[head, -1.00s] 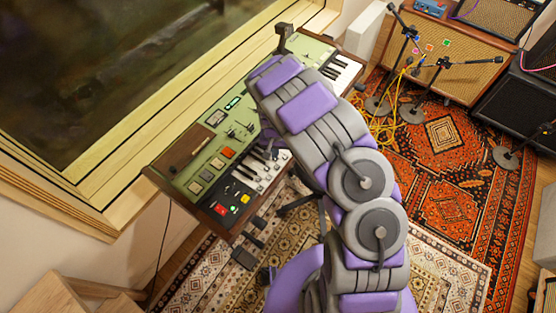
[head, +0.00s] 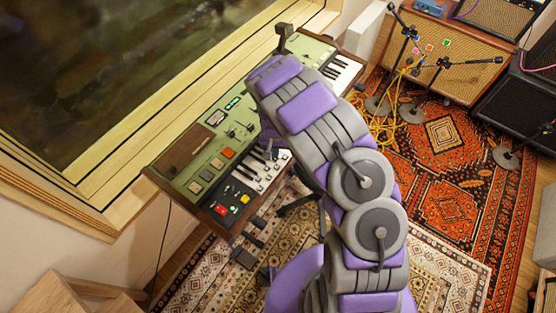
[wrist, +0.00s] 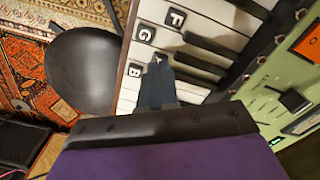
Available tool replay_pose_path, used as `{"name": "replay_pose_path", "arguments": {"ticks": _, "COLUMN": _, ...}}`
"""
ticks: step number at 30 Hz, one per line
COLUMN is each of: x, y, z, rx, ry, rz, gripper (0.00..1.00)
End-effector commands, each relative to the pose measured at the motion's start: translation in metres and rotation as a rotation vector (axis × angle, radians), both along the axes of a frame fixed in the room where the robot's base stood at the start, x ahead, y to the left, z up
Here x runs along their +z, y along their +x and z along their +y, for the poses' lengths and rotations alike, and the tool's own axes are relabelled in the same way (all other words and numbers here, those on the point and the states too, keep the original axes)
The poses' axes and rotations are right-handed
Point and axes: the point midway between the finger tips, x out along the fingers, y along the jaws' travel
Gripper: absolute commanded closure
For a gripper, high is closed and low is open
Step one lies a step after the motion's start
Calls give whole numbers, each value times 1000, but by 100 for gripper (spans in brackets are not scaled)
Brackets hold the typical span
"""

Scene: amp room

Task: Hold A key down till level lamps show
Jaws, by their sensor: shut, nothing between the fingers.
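The green keyboard (head: 190,180) stands along the window in the head view, and its white keys (head: 268,178) show left of my arm. In the wrist view, lettered keys run along its edge: the F key (wrist: 176,18), the G key (wrist: 143,36) and the B key (wrist: 134,72). My gripper (wrist: 158,66) is shut and empty, its fingertips over the key between G and B. That key's letter is hidden. I cannot tell whether the tips touch or press it. A small display (head: 234,103) glows green on the panel; I cannot make out level lamps.
A dark round seat-like shape (wrist: 75,65) lies close left of the keys in the wrist view. Microphone stands (head: 410,112), yellow cables (head: 385,128) and amplifiers (head: 455,60) stand at the right. Patterned rugs (head: 455,205) cover the floor.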

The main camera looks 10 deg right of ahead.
Motion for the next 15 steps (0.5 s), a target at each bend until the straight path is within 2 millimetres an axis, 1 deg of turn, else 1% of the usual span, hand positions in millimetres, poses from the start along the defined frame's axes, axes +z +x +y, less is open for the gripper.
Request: {"name": "replay_pose_path", "arguments": {"ticks": 15, "x": -7, "y": 0, "z": 0, "rx": 0, "ry": 0, "rz": -1, "gripper": 100}}
